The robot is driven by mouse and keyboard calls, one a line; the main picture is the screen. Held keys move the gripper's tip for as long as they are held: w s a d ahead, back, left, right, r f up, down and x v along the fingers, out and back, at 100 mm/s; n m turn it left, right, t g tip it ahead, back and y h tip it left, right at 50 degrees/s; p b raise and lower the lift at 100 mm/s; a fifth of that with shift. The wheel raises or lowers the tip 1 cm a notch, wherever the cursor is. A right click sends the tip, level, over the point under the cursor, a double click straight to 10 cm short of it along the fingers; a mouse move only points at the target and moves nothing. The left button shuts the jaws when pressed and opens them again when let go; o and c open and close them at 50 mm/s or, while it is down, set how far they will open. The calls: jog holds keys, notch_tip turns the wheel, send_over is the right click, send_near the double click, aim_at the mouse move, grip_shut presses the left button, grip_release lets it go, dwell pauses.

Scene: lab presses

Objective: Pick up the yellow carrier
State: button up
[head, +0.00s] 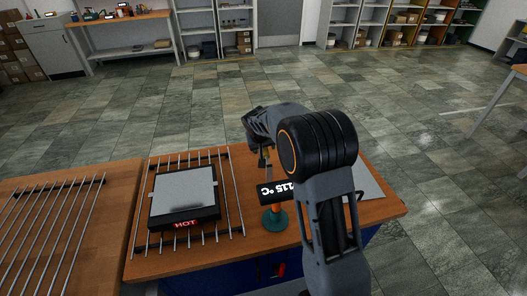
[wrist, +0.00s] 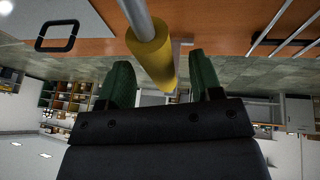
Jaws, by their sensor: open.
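The yellow carrier (wrist: 152,58) shows in the wrist view as a thick yellow cylinder on a grey rod that runs in from the top edge. My gripper (wrist: 162,76) is open, with its green fingers on either side of the yellow part's end. I cannot tell whether they touch it. In the head view my gripper (head: 264,158) points down over the back of the wooden bench. I cannot make out the carrier in that view, where my arm covers part of the bench.
A flat grey press with a HOT label (head: 186,224) sits on a rack of metal rods (head: 231,205). A grey sheet (head: 371,187) lies at the right. Another rod rack (head: 50,230) is at far left.

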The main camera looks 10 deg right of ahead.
jog(key=shift+x, duration=1)
jog(key=shift+c, duration=0.2)
grip_shut()
